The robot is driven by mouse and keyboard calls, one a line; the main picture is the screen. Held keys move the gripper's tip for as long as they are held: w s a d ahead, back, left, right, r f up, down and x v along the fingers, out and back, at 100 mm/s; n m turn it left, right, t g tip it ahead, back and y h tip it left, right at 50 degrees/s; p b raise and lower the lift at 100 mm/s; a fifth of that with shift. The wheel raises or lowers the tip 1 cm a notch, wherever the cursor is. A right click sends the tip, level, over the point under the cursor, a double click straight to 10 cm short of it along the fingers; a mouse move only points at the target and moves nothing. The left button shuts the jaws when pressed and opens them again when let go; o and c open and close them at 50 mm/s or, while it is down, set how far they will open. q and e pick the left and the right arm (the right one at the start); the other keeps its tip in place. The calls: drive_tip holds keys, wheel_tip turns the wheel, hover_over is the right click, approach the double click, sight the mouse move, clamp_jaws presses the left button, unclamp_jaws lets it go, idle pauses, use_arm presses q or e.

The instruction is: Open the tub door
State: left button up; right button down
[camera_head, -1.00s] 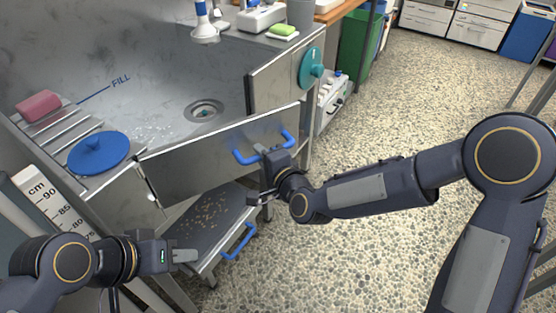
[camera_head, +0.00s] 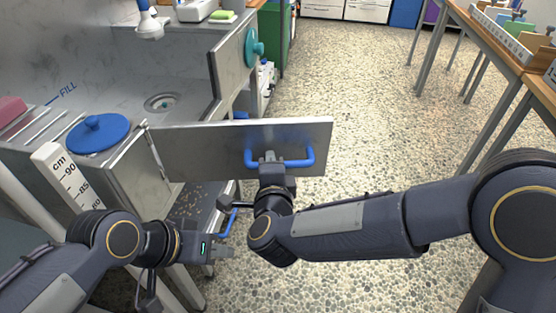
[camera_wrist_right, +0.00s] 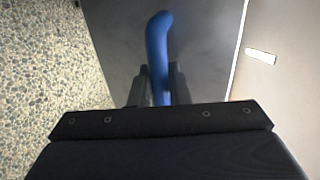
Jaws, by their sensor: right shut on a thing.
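The tub door (camera_head: 215,146) is a flat grey metal panel, hinged at its left end and swung out from the tub front. Its blue handle (camera_head: 297,162) is on the side facing me. My right gripper (camera_head: 270,160) is shut on this handle; the right wrist view shows the blue bar (camera_wrist_right: 157,45) between the fingers (camera_wrist_right: 157,88). The metal tub (camera_head: 185,75) stands behind, with its front opening uncovered and a drain (camera_head: 163,102) in its floor. My left gripper (camera_head: 222,252) is low at the left, near the ramp's blue handle and away from the door; its finger gap is unclear.
A blue lid (camera_head: 97,133) and a cm scale (camera_head: 62,175) stand left of the door. A teal disc (camera_head: 252,48) is on the tub's right panel. A ramp with a blue handle (camera_head: 228,222) lies below. Speckled floor (camera_head: 390,110) is open to the right; wooden tables (camera_head: 500,50) stand at far right.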

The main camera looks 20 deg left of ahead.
use_arm(q)
drive_tip(key=shift+s+d+f, duration=0.1)
drive_tip(key=shift+s+d, duration=0.2)
use_arm(e)
drive_tip(key=shift+s+d+m+h, duration=0.15)
drive_tip(key=shift+s+m+h, duration=0.55)
drive_tip(key=shift+s, duration=0.5)
drive_tip(key=c, duration=1.4)
unclamp_jaws()
drive_tip(key=shift+c, duration=0.2)
